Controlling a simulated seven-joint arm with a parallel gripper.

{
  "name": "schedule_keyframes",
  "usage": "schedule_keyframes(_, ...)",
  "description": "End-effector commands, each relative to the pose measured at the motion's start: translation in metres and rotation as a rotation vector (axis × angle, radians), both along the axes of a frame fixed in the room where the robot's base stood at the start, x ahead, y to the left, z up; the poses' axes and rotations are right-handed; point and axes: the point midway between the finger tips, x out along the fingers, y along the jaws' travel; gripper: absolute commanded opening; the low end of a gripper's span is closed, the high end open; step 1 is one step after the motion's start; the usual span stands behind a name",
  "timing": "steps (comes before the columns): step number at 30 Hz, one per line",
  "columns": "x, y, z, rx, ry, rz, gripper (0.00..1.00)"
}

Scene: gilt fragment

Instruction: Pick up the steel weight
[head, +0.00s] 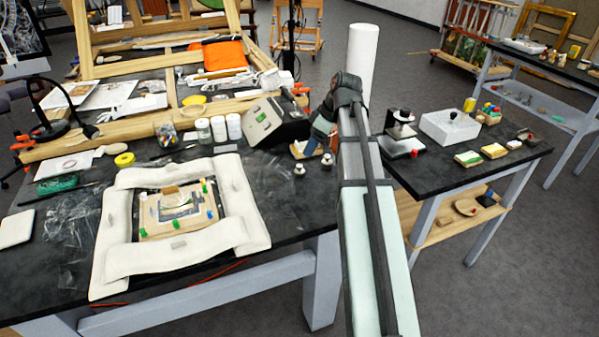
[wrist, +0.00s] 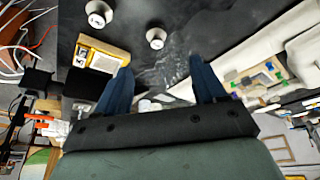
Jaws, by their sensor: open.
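Two small steel weights with pale round tops stand on the black tabletop: one (head: 299,170) nearer the front edge and another (head: 327,159) to its right. In the wrist view they are one weight (wrist: 97,15) at the top left and one (wrist: 156,38) near the top middle. My gripper (wrist: 161,66) is open, its two blue fingers apart with nothing between them. The second weight appears just beyond the fingertips, near the middle of the gap. In the head view, my gripper (head: 312,147) is partly hidden by my arm.
A yellow-edged block (wrist: 104,57) lies beside the left finger in the wrist view. White padded cushions (head: 250,205) frame a small panel (head: 178,212) to the left. A dark box device (head: 275,122) stands behind the weights.

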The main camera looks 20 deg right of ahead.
Motion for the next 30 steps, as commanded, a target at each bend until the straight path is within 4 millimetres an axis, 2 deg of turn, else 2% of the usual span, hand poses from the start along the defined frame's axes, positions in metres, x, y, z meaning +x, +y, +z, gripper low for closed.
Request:
schedule_keyframes(12, 0.016, 0.015, -0.055, -0.001, 0.001, -0.003, 0.70)
schedule_keyframes(25, 0.024, 0.020, -0.073, -0.002, 0.000, -0.005, 0.70)
schedule_keyframes(30, 0.033, 0.025, -0.089, -0.001, 0.001, -0.005, 0.70)
